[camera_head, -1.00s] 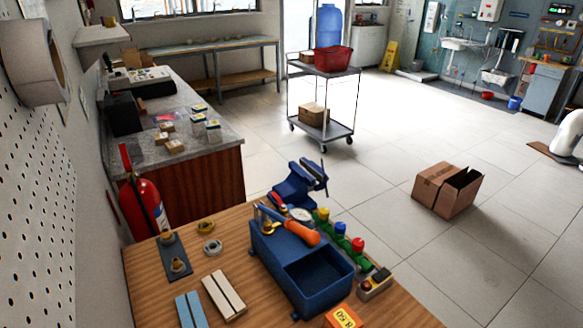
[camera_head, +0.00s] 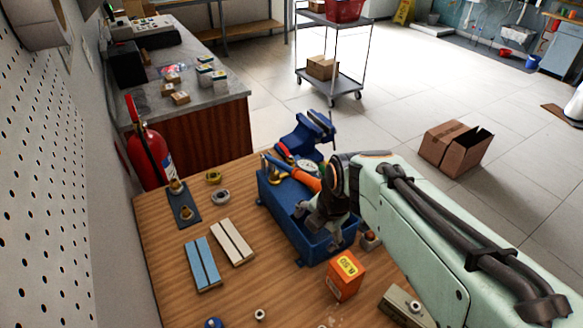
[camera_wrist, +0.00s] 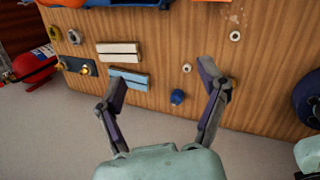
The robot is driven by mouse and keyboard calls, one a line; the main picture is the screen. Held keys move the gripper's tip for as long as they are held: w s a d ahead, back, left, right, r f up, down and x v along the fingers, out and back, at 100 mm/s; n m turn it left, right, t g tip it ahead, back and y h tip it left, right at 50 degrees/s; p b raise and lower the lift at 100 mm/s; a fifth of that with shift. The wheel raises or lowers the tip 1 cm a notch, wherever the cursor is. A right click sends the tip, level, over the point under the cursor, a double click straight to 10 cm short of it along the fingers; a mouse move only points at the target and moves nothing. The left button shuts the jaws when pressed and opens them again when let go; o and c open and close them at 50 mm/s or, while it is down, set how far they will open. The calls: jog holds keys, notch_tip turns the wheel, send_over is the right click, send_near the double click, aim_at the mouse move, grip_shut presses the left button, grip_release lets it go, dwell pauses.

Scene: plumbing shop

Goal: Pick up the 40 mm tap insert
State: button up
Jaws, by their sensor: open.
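No size marking is legible, so I cannot tell which part is the 40 mm tap insert. Two brass fittings (camera_head: 186,213) stand on a dark mat (camera_head: 185,198) at the left of the bench; the mat also shows in the wrist view (camera_wrist: 75,66). A yellow brass ring (camera_head: 213,177) and a grey ring (camera_head: 221,196) lie beside it.
The blue toolbox (camera_head: 275,213) holds orange-handled tools. White blocks (camera_head: 232,242), blue blocks (camera_head: 202,264) and an orange box (camera_head: 345,275) lie on the bench. A blue vise (camera_head: 305,135) stands behind. A fire extinguisher (camera_head: 147,155) is beyond the left edge. Bare wood lies at front centre.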

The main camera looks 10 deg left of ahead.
jog(key=a+f+n+g, duration=0.1)
jog(key=a+f+n, duration=0.35)
jog(key=a, duration=0.35)
jog(key=n+g+h, duration=0.2)
jog(key=n, duration=0.3)
send_over(214, 326)
jog(key=shift+m, duration=0.25)
jog(key=f, duration=1.4)
jog(key=shift+w+a+f, duration=0.15)
jog(key=shift+w+a, duration=0.1)
notch_tip(214, 326, down, 6)
jog(key=shift+f, duration=0.25)
jog(key=c, duration=1.2)
